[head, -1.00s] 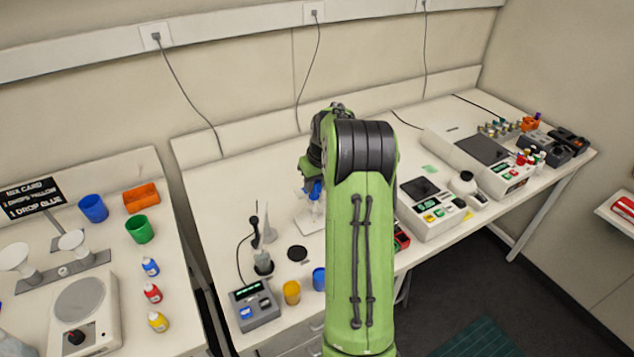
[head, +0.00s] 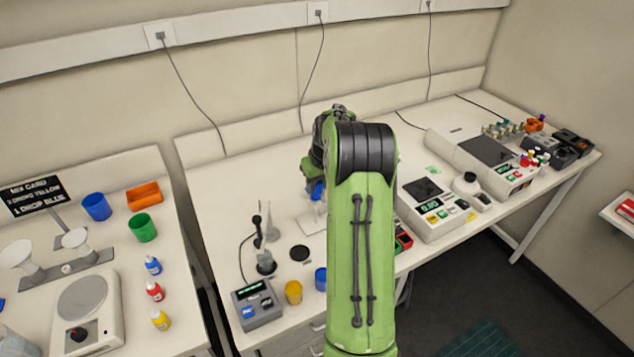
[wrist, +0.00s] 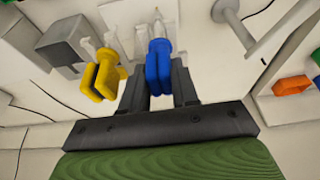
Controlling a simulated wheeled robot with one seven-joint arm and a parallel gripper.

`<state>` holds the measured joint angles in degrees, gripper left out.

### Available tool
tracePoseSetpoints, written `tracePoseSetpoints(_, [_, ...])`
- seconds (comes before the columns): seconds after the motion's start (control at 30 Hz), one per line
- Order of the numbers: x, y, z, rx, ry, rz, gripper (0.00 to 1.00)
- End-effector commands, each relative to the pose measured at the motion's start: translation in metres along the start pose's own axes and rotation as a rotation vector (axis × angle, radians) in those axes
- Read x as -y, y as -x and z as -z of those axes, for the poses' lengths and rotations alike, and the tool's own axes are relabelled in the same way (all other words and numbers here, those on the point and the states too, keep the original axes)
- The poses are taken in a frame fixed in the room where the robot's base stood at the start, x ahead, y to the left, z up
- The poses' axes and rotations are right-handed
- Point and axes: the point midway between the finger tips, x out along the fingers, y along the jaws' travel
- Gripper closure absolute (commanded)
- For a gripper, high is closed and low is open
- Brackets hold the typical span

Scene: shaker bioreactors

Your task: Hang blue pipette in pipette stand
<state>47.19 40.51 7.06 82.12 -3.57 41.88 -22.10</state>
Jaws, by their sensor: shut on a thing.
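The blue pipette (wrist: 158,65) is between the two fingers of my gripper (wrist: 159,88) in the wrist view, and the gripper is shut on it. In the head view a bit of the blue pipette (head: 317,191) shows at the left of my arm. The white pipette stand (head: 311,223) is below it, partly hidden by my arm. A yellow pipette (wrist: 101,76) is at the stand, left of the blue one in the wrist view. White stand parts lie close to the blue pipette's far end; I cannot tell whether it rests on them.
A blue cup (head: 320,279) and a yellow cup (head: 293,292) stand near the bench's front edge. A grey device (head: 258,304) and a small stand with upright tools (head: 266,262) are to the left. Instruments (head: 436,208) fill the right side.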

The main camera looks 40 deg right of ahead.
Motion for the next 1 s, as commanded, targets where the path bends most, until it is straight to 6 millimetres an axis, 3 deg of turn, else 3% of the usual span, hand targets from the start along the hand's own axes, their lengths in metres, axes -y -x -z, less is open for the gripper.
tracePoseSetpoints(0.23, [0.0000,-0.0016,-0.0004,0.000,0.000,0.000,1.00])
tracePoseSetpoints(0.27, [0.0000,-0.0015,-0.0004,0.000,0.000,0.000,0.69])
tracePoseSetpoints(0.47, [-0.0001,-0.0014,-0.0004,0.000,0.000,0.000,0.41])
tracePoseSetpoints(1.0, [-0.0001,-0.0013,-0.0005,0.000,0.000,0.000,0.41])
